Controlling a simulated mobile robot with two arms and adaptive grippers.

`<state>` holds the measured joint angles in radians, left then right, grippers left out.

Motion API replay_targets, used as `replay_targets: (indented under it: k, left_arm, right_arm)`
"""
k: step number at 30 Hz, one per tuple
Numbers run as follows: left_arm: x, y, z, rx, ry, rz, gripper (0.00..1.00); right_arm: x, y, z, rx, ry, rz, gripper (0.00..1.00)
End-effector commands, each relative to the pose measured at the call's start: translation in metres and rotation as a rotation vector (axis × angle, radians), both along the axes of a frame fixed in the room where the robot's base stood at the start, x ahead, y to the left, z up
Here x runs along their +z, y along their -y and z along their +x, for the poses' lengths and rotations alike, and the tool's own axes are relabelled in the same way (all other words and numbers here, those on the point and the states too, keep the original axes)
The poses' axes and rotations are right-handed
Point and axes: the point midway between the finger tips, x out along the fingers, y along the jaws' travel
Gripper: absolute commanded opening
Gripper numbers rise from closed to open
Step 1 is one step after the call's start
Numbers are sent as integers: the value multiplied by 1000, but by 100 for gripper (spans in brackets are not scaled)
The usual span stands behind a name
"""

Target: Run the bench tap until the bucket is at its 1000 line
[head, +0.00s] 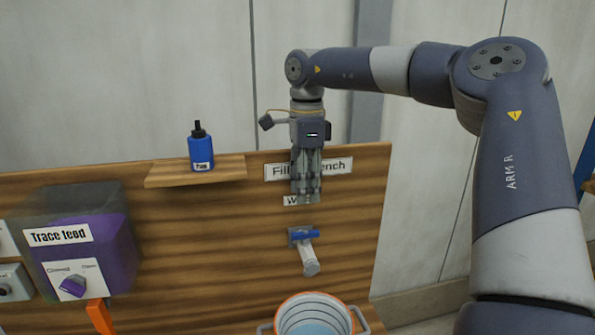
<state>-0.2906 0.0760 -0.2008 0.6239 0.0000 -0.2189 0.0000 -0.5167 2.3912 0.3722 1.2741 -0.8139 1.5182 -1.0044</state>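The bench tap (309,256) sticks out of the wooden back panel, with a blue handle (305,235) lying crosswise on top and a grey spout. The bucket (290,306) stands below the spout, with an orange rim and a handle at each side. Pale blue water shows inside it; its lower part is cut off by the picture edge and I cannot read a 1000 line. No stream shows between spout and bucket. My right gripper (306,197) points down above the tap, apart from it, with fingers together and nothing held. My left gripper is not in view.
A blue bottle (201,150) stands on a small wooden shelf (196,172). At left is a purple "Trace feed" box (100,250) with a knob, and an orange piece (100,316) below it. Partly covered signs are behind my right gripper. The panel between box and tap is clear.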

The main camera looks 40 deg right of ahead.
Motion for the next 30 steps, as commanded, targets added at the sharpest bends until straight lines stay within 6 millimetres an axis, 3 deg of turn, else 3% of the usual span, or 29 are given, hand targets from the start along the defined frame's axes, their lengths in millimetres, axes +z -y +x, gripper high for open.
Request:
replay_targets:
  k: [5,13,21,30]
  left_arm:
    - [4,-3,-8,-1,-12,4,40]
    - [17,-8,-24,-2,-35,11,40]
    - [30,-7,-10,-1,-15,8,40]
    - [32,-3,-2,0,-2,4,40]
  right_arm:
    - [-11,-3,0,11,-9,-11,35]
    - [-58,-2,-1,10,-11,-7,35]
    - [-96,-2,-1,8,-7,-8,35]
    - [-107,-2,0,8,-4,-9,35]
